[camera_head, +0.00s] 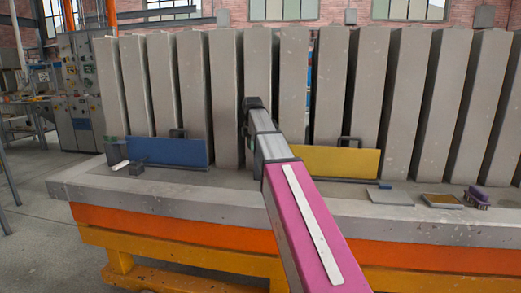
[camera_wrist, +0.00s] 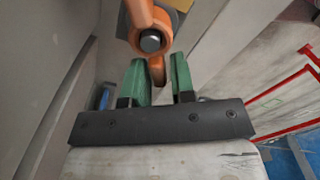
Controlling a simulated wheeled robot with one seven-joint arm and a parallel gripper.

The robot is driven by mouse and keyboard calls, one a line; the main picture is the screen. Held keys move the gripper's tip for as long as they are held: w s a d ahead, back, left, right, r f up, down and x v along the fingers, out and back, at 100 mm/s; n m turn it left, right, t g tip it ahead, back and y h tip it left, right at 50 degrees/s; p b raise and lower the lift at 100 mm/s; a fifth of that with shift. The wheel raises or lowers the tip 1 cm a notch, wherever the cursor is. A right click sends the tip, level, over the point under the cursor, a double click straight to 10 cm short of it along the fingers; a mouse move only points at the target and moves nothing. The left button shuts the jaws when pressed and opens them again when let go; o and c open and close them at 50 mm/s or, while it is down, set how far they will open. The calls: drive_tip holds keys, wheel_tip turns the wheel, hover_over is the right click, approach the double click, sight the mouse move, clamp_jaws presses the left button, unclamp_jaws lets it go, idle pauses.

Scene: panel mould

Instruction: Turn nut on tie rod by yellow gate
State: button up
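The yellow gate (camera_head: 335,162) is a flat panel standing on the grey ledge, right of my arm in the head view. In the wrist view an orange nut (camera_wrist: 136,14) with lobes sits around the dark grey end of a tie rod (camera_wrist: 151,41). My gripper (camera_wrist: 158,62) has two green fingers, spread apart. The nut's lower lobe (camera_wrist: 157,72) shows between the fingertips, with small gaps visible on both sides; contact cannot be made out. In the head view my arm reaches the grey panels left of the yellow gate, and its fingers and the nut are hidden.
Tall grey panels (camera_head: 349,85) stand in a row behind the ledge (camera_head: 230,185). A blue gate (camera_head: 168,152) stands to the left. A purple brush (camera_head: 477,196) and flat plates (camera_head: 390,197) lie at the right. The wrist view shows a grey wall (camera_wrist: 50,80) close on the left.

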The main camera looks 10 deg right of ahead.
clamp_jaws()
drive_tip(key=n, duration=0.1)
drive_tip(key=s+n, duration=0.1)
drive_tip(key=n, duration=0.1)
drive_tip(key=shift+d, duration=0.2)
drive_tip(key=n, duration=0.2)
drive_tip(key=s+n, duration=0.1)
drive_tip(key=shift+d+n, duration=0.3)
drive_tip(key=shift+n, duration=0.1)
drive_tip(key=n, duration=0.2)
drive_tip(key=d+n, duration=0.1)
drive_tip(key=shift+s+n, duration=0.25)
drive_tip(key=shift+n, duration=0.05)
